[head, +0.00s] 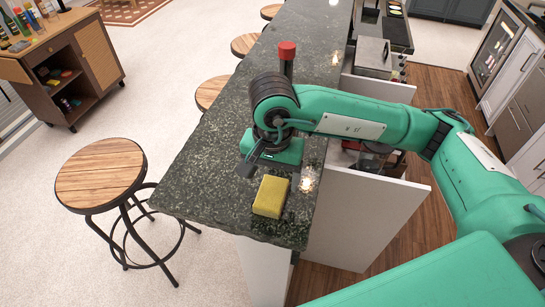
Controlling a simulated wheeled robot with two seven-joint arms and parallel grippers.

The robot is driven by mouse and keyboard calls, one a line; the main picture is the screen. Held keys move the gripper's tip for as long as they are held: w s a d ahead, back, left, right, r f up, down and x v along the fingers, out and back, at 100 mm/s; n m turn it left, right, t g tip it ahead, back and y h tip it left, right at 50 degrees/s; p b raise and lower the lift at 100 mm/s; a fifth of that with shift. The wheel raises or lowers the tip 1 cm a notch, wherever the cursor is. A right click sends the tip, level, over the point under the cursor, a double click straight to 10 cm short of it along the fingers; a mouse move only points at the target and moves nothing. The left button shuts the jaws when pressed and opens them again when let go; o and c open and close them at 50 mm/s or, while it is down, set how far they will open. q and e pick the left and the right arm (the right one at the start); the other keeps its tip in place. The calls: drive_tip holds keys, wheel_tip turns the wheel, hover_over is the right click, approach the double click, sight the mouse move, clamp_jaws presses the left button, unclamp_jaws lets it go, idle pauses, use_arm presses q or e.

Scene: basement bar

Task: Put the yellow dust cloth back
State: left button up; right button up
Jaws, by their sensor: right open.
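The yellow dust cloth (271,197) lies as a folded block on the dark stone counter (215,150), near its near end. My right gripper (264,165) is over the counter just beyond the cloth, pointing down. It is open and holds nothing that I can see. The cloth appears apart from the fingers. Part of the gripper is hidden by its own wrist. My left gripper is not in view.
A red-topped dark bottle or mill (287,52) stands behind my right wrist. Open drawers (372,215) jut out from the counter's right side, below my right arm. A wooden stool (100,174) stands left of the counter. A bar cart (75,70) is farther left.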

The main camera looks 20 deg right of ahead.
sight(272, 190)
wheel_tip(272, 190, up, 8)
drive_tip(key=b, duration=0.2)
drive_tip(key=shift+f, duration=0.15)
drive_tip(key=shift+a+f, duration=0.1)
idle(0.4)
